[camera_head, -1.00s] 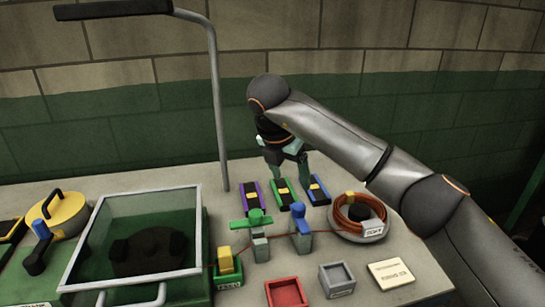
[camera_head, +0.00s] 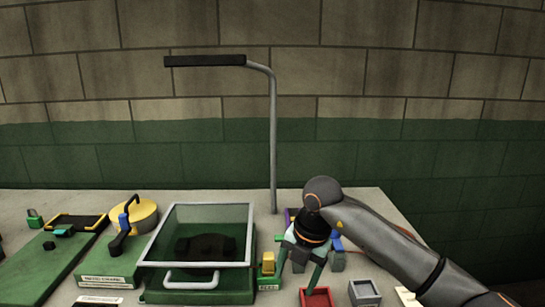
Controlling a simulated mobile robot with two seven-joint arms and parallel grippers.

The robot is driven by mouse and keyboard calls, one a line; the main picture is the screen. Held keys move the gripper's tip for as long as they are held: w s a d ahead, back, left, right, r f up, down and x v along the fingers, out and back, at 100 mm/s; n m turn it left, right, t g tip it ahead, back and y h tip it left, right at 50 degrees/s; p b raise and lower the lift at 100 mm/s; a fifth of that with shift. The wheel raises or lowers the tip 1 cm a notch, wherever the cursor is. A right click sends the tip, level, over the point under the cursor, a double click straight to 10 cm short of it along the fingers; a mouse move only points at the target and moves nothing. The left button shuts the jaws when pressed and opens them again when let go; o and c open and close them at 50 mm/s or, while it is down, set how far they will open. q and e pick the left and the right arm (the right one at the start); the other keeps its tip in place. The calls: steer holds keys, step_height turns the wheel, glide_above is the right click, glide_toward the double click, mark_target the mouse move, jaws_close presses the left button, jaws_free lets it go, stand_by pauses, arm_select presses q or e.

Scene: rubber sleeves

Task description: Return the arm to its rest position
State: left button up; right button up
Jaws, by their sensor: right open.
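My right arm (camera_head: 375,232) comes in from the lower right of the head view and reaches over the right part of the table. My right gripper (camera_head: 298,274) points down with its two teal fingers apart. It is empty and hangs above the area just behind the red tray (camera_head: 317,298). The arm and gripper hide most of the coloured blocks behind them. My left gripper does not show.
A lamp post (camera_head: 273,150) rises from the table behind the gripper. A glass-lidded green box (camera_head: 212,232) stands left of the gripper, with a yellow block (camera_head: 268,263) between. A grey tray (camera_head: 364,292) sits at the right. A yellow round pot (camera_head: 143,215) is farther left.

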steer(key=s+a+g+y+p, duration=0.1)
steer(key=s+a+g+y, duration=0.1)
steer(key=s+a+y, duration=1.2)
steer(key=w+d+f+m+t+h+p, duration=0.1)
steer(key=w+d+f+m+t+h, duration=0.15)
steer(key=d+m+t, duration=0.45)
steer(key=w+d+f+m+t+h, duration=0.1)
steer(key=w+d+f+m+t, duration=0.25)
steer(key=m+t, duration=0.75)
steer(key=s+d+f+m+g+h, duration=0.3)
steer(key=s+d+f+m+h, duration=0.45)
steer(key=d+f, duration=0.4)
arm_select(q)
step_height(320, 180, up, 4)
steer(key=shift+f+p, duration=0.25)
steer(key=shift+p, duration=0.35)
arm_select(e)
steer(key=s+d+f+m+g+h, duration=0.2)
steer(key=s+d+f+m+g, duration=0.1)
steer(key=s+f, duration=0.6)
steer(key=s+d+g, duration=0.1)
steer(key=s+g, duration=0.1)
steer(key=shift+s+f+h, duration=0.35)
steer(key=shift+f+h, duration=0.05)
